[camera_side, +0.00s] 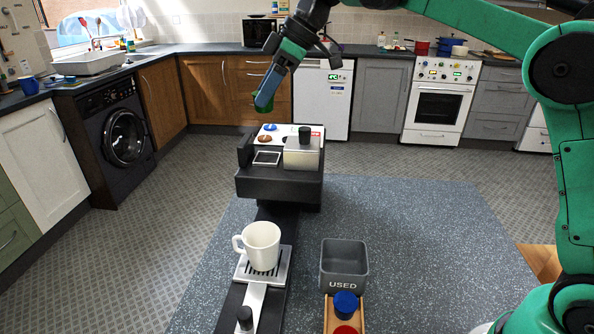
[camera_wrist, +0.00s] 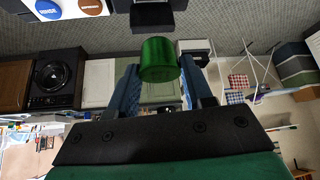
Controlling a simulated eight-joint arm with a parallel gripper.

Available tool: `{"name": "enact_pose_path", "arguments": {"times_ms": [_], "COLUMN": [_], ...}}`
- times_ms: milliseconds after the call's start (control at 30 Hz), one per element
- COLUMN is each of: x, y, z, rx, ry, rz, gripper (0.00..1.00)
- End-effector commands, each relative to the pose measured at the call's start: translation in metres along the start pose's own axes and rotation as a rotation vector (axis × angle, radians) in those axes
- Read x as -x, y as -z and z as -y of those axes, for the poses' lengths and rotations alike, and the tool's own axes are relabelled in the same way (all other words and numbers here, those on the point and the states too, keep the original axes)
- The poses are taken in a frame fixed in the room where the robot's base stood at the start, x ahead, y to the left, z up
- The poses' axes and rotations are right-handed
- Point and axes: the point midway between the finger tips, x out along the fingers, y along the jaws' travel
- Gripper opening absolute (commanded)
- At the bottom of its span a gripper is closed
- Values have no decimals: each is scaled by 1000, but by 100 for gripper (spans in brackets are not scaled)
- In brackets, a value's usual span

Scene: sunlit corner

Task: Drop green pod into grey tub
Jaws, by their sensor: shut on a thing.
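My gripper (camera_side: 268,94) is shut on the green pod (camera_wrist: 158,60), with one blue finger on each side of it in the wrist view. In the side view the pod (camera_side: 263,107) shows only as a bit of green around the fingertips. It is held in the air above the back left of the coffee machine (camera_side: 279,185). The grey tub (camera_side: 343,284), marked USED, stands on the speckled worktop to the right of the machine's mug, well below and nearer than my gripper. The part of the tub's inside that shows looks empty.
A white mug (camera_side: 262,245) stands on the drip tray (camera_side: 250,280) left of the tub. A blue pod (camera_side: 345,304) and a red pod (camera_side: 345,329) sit in a wooden rack (camera_side: 329,315) before the tub. The worktop (camera_side: 420,250) to the right is clear.

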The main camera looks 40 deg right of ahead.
Motion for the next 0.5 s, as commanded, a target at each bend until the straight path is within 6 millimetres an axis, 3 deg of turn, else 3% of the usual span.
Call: {"name": "enact_pose_path", "arguments": {"times_ms": [500], "x": [7], "y": [4], "z": [0], "rx": [-2], "ry": [-1], "rz": [0], "gripper": [0]}}
